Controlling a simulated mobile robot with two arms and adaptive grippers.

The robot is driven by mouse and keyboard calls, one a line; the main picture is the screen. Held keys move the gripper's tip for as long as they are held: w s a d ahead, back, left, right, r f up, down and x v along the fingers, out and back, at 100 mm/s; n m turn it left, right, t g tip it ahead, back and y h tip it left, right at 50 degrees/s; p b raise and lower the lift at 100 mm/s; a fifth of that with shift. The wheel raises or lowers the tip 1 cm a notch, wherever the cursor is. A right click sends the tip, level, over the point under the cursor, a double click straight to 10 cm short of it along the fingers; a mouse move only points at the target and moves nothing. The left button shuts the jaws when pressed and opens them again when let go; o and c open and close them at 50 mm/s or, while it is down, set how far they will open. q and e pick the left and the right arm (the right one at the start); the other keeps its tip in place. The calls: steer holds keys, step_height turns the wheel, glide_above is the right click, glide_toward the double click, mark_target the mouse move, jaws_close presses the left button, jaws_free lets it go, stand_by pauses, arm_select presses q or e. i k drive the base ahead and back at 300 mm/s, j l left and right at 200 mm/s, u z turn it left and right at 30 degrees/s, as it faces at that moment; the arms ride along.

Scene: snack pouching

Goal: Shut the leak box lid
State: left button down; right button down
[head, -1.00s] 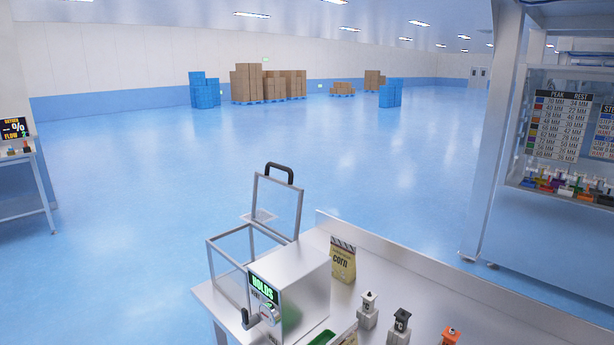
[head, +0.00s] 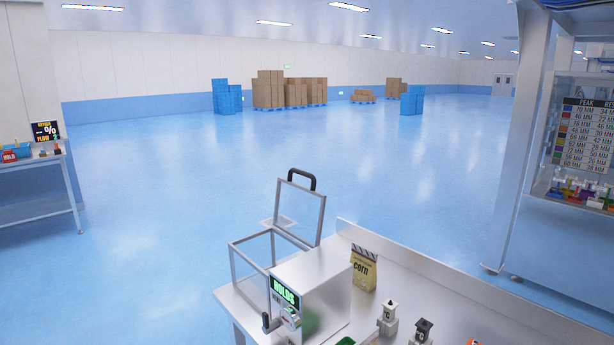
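The leak box (head: 312,290) stands on the metal table, a metal housing with a clear framed chamber (head: 262,258) at its left. Its lid (head: 301,210) is a clear panel in a grey frame with a black handle (head: 303,178) on its top edge. The lid stands raised, nearly upright, at the back of the chamber, so the chamber's top is open. The box's front display (head: 285,292) shows green lettering that looks like "HOLDS". A small dark lever (head: 267,322) sits at the front. Neither of my grippers is in view.
A yellow corn pouch (head: 364,268) stands behind the box on the table (head: 450,310). Small lettered stamps (head: 387,318) stand to the right. A side table (head: 35,165) is far left. A post (head: 522,140) and chart cabinet (head: 585,140) stand right. Open blue floor lies beyond.

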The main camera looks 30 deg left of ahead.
mark_target(312, 191)
steer(key=k+z, duration=0.35)
steer(key=k+l+z, duration=0.15)
steer(key=z, duration=0.15)
steer(key=j+z, duration=0.4)
steer(key=j, duration=0.45)
steer(key=j+z, duration=0.35)
steer(key=j, duration=0.55)
